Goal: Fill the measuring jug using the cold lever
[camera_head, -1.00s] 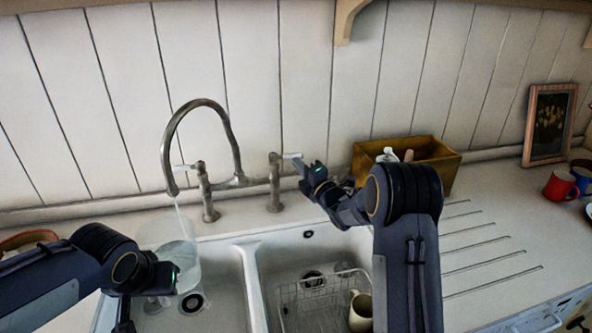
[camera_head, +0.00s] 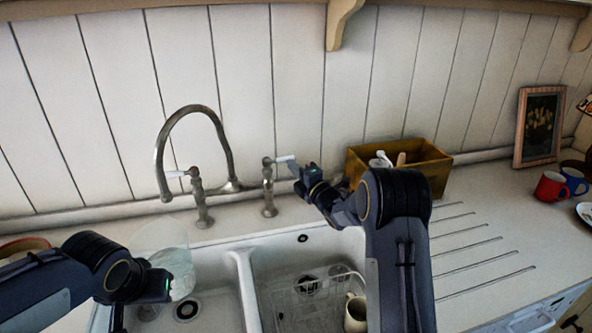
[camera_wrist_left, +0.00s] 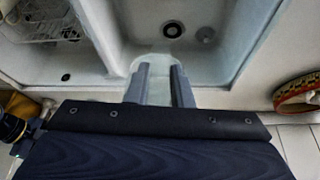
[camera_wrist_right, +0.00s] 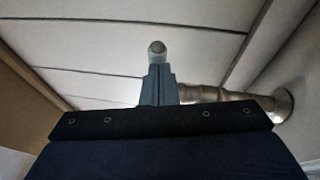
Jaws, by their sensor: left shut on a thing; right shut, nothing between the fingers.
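The clear measuring jug (camera_head: 180,262) is over the left sink basin, below the spout of the tap (camera_head: 165,193), with water in it. My left gripper (camera_head: 168,286) is shut on the jug; in the left wrist view its fingers (camera_wrist_left: 160,82) close on the jug's near side (camera_wrist_left: 152,62). No water stream shows from the spout. The tap has a white lever on the left (camera_head: 174,174) and one on the right (camera_head: 285,158); hot or cold marks are not readable. My right gripper (camera_head: 295,170) is shut and empty beside the right lever, whose rounded end (camera_wrist_right: 157,47) shows just beyond the fingertips.
The right basin holds a wire rack (camera_head: 295,300) and a cream mug (camera_head: 355,313). A wooden box (camera_head: 425,165) stands behind my right arm. Red (camera_head: 550,188) and blue (camera_head: 574,181) mugs and a picture frame (camera_head: 538,127) are at far right. The ribbed drainer is clear.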

